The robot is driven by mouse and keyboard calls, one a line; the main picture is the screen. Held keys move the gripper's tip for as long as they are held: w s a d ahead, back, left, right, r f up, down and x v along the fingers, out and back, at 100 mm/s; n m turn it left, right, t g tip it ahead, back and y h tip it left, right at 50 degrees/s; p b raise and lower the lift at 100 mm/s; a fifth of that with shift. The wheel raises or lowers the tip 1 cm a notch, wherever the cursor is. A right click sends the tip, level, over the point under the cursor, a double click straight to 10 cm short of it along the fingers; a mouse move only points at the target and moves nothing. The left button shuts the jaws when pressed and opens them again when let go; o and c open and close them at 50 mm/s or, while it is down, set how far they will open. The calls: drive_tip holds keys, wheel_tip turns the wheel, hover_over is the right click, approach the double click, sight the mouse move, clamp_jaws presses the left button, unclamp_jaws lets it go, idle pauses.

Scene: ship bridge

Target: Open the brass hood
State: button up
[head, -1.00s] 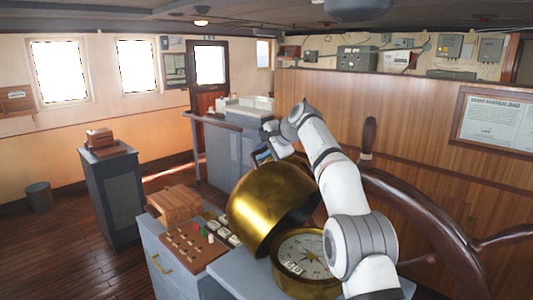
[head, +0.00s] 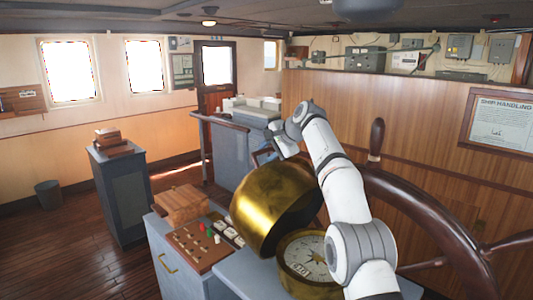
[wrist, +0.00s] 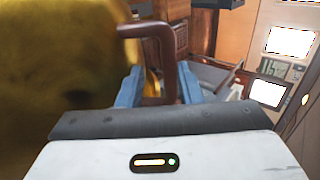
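The brass hood (head: 275,205) is a rounded golden dome, tilted up and to the left over the round brass compass (head: 308,262), whose pale dial shows. The hood also fills the left of the wrist view (wrist: 55,65). Its brown loop handle (wrist: 169,62) stands out from the hood there. My gripper (wrist: 160,85) has its two blue fingers apart, one on each side of the handle. The handle bar lies close to the right finger, with a gap to the left one. In the head view the fingers are mostly hidden behind the hood.
A dark wooden ship's wheel (head: 430,215) stands right of my arm. Left of the hood is a grey console with a switch panel (head: 200,245) and a wooden box (head: 183,204). A grey pedestal (head: 122,195) stands further left, with open floor around it.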

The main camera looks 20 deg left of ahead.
drive_tip(key=shift+d, duration=0.15)
drive_tip(key=b+v, duration=0.1)
drive_tip(key=v, duration=0.6)
drive_tip(key=shift+s+d+r+b, duration=0.1)
drive_tip(key=shift+s+r+b, duration=0.05)
drive_tip(key=shift+r+b, duration=0.2)
drive_tip(key=shift+f, duration=0.15)
